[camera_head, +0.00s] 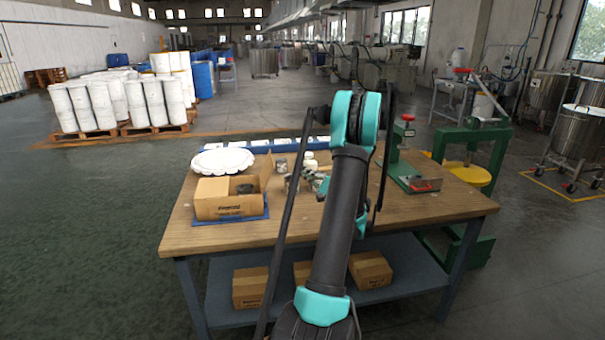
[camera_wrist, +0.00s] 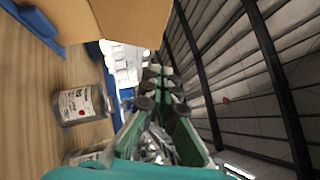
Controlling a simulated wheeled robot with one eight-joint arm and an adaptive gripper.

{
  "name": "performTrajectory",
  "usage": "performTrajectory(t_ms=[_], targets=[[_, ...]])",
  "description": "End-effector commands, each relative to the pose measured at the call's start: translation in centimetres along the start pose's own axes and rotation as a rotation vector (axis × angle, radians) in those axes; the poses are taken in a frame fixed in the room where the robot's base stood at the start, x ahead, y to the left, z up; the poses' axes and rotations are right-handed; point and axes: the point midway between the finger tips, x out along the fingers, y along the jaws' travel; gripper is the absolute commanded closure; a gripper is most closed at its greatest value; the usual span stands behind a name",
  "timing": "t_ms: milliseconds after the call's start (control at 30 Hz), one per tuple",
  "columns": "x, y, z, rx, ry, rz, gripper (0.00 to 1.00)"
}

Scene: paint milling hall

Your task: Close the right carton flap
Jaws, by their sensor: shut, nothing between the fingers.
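The open carton (camera_head: 230,208) stands on a blue mat at the table's left. Its right flap (camera_head: 265,169) stands up, and a brown panel (camera_head: 211,188) lies across the left part of the top. A dark round item (camera_head: 244,188) shows inside. In the wrist view, a cardboard panel (camera_wrist: 135,18), apparently the right flap, fills the top, close by my gripper (camera_wrist: 162,76). My gripper is shut and empty; contact with the cardboard cannot be told. In the head view it is to the right of the carton, partly hidden by my arm.
Jars (camera_head: 281,165) stand behind and right of the carton; one glass jar (camera_wrist: 80,104) is near in the wrist view. A white scalloped item (camera_head: 222,161) lies behind the carton. A green press (camera_head: 408,170) stands on the table's right (camera_head: 450,205).

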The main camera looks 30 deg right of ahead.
Motion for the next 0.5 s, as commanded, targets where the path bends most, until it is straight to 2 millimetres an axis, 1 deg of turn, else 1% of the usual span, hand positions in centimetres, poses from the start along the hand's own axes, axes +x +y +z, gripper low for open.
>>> performTrajectory(t_ms=[33, 300, 333, 400, 500], targets=[[1.2, 0.1, 0.1, 0.001, -0.004, 0.001, 1.0], [6.4, 0.1, 0.1, 0.001, -0.003, 0.002, 1.0], [7.0, 0.1, 0.1, 0.001, -0.003, 0.002, 1.0], [7.6, 0.0, 1.1, 0.001, -0.002, 0.002, 1.0], [8.5, 0.1, 2.0, 0.0, -0.002, 0.002, 1.0]])
